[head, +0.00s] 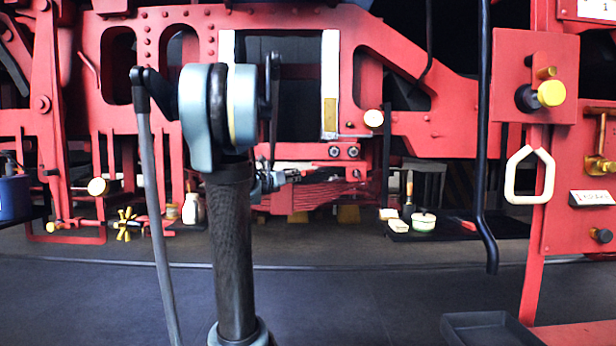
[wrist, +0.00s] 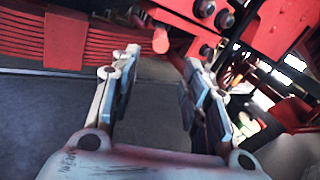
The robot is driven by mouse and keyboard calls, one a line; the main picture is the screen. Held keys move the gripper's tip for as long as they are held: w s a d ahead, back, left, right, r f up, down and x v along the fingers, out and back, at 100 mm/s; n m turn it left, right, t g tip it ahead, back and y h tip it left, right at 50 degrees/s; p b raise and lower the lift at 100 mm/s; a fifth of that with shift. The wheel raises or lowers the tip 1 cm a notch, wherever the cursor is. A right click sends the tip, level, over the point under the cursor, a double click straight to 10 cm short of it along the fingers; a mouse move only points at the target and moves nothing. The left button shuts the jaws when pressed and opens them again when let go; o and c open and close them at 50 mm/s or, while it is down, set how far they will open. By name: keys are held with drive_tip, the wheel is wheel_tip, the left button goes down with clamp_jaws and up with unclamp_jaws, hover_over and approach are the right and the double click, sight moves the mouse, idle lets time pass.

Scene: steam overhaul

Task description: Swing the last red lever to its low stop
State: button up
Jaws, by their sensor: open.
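My gripper (wrist: 158,68) is open in the wrist view, its two fingers well apart with nothing held between them. A small red round end (wrist: 161,41) shows just beyond and between the fingertips, in front of red machinery. I cannot tell for sure whether it is the end of the red lever, or whether it touches a finger. In the head view my gripper (head: 287,178) is small and partly hidden behind my arm, low before the red frame. No lever is clearly made out there.
A red leaf spring stack (wrist: 85,38) lies left of the fingers in the wrist view. In the head view a black mat (head: 470,229) with a pot (head: 423,222) is at right. A white loop handle (head: 530,175) hangs on a red post. The dark floor (head: 400,290) is mostly clear.

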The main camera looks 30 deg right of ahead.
sight(309, 172)
drive_tip(key=x, duration=1.7)
drive_tip(key=shift+w+d, duration=0.1)
drive_tip(key=shift+w, duration=0.05)
drive_tip(key=shift+c, duration=0.2)
clamp_jaws()
